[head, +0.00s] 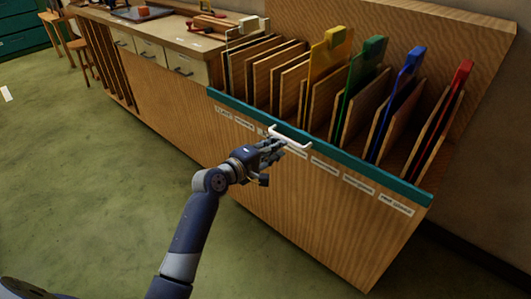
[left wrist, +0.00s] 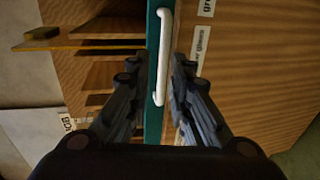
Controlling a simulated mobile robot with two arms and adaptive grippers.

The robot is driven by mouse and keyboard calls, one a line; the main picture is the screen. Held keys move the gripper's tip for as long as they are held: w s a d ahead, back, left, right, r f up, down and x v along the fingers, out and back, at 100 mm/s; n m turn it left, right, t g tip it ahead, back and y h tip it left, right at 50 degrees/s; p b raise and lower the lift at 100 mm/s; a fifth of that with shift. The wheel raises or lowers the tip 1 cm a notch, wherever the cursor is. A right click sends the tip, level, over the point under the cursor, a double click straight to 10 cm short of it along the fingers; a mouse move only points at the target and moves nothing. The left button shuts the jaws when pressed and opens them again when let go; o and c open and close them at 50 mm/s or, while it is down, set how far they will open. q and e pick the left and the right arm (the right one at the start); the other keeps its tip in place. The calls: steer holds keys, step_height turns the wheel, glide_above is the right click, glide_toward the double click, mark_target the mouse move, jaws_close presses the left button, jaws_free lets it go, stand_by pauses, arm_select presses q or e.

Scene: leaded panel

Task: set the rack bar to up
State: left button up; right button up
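The teal rack bar (head: 375,170) runs along the top front edge of the wooden rack, above a row of white labels. A white handle (head: 290,137) sticks out from its middle. My left gripper (head: 277,147) is at this handle, coming from the front. In the left wrist view the gripper (left wrist: 156,82) is open, with one finger on each side of the white handle (left wrist: 163,50) and the teal bar (left wrist: 153,125) behind it. Gaps show between fingers and handle; I cannot tell whether any part touches. My right gripper is not in view.
The rack holds upright wooden boards and sheets with coloured tabs: yellow (head: 336,38), green (head: 374,49), blue (head: 413,59) and red (head: 463,70). A workbench (head: 165,40) with drawers adjoins at the left. The green floor (head: 90,170) in front is clear.

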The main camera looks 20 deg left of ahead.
arm_select(q)
steer(key=shift+v, duration=2.05)
